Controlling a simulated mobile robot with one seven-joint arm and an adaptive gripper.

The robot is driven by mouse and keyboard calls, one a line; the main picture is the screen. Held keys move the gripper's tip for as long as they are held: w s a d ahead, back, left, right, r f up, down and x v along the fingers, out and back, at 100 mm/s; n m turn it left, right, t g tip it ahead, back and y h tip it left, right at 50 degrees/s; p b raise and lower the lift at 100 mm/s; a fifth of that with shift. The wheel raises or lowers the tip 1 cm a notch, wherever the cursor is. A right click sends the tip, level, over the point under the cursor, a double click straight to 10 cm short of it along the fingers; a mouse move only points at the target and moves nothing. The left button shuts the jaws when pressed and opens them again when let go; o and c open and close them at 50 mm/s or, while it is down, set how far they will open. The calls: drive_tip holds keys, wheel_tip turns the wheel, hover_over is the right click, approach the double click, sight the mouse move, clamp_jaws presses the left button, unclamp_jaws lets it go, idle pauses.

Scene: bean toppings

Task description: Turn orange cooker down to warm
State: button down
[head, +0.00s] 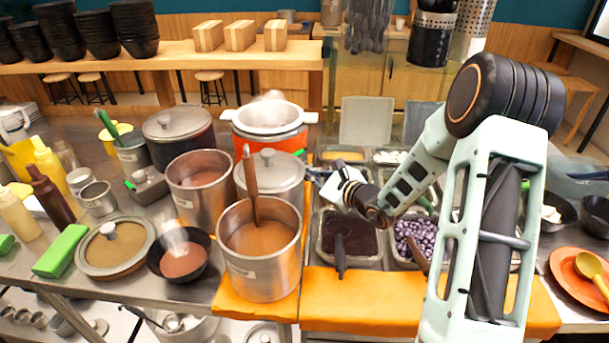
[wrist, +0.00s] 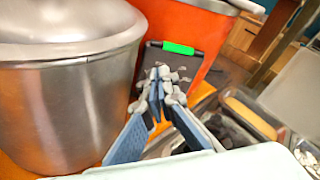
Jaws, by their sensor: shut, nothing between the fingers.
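The orange cooker (head: 297,139) stands behind the steel pots in the head view, with a pale pot on top and steam rising. In the wrist view its orange side (wrist: 197,23) fills the top middle. A dark control panel (wrist: 185,65) with a bright green strip (wrist: 179,48) is on that side. My gripper (wrist: 160,76) is shut and empty, its fingertips in front of the panel, below the green strip. I cannot tell whether they touch it. The fingers hide part of the panel, and I cannot make out the setting. In the head view my gripper (head: 318,176) is small beside the cooker's right side.
A lidded steel pot (head: 272,175) stands close left of my gripper, and it looms large in the wrist view (wrist: 65,105). A tall soup pot (head: 262,272) with a ladle is nearer. Topping trays (head: 350,258) lie to the right.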

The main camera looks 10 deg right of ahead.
drive_tip(key=v, duration=0.3)
drive_tip(key=f+v, duration=0.1)
drive_tip(key=shift+s+d, duration=0.25)
drive_tip(key=shift+d, duration=0.2)
drive_tip(key=shift+r, duration=0.1)
